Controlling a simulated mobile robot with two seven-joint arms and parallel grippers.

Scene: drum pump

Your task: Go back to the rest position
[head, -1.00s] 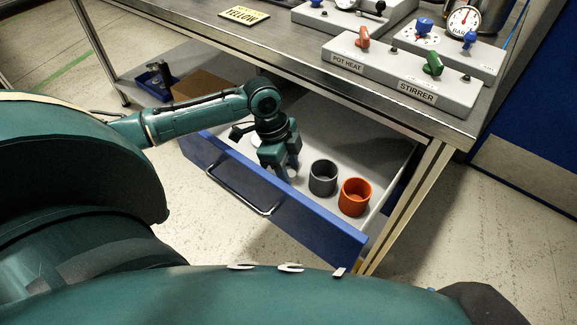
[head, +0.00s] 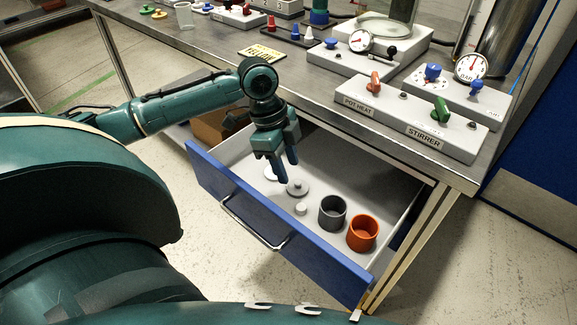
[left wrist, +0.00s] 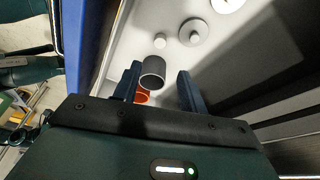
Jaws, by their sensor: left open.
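My left gripper (head: 283,165) is open and empty. It hangs above the open drawer, fingers pointing down, over its left part. In the left wrist view its two fingers (left wrist: 158,88) stand apart with nothing held between them. The blue-fronted drawer (head: 240,215) is pulled out under the steel bench. Inside it are a dark grey cup (head: 332,213), an orange cup (head: 362,233), a grey knobbed disc (head: 297,188), a small pale knob (head: 301,208) and a white disc (head: 271,173). My right gripper is not in view.
The steel bench (head: 330,90) above carries the POT HEAT and STIRRER control box (head: 405,125), a pressure gauge (head: 470,67), a yellow label plate (head: 262,53) and small coloured parts. A cardboard box (head: 215,125) is beneath the bench. Floor is clear right of the drawer.

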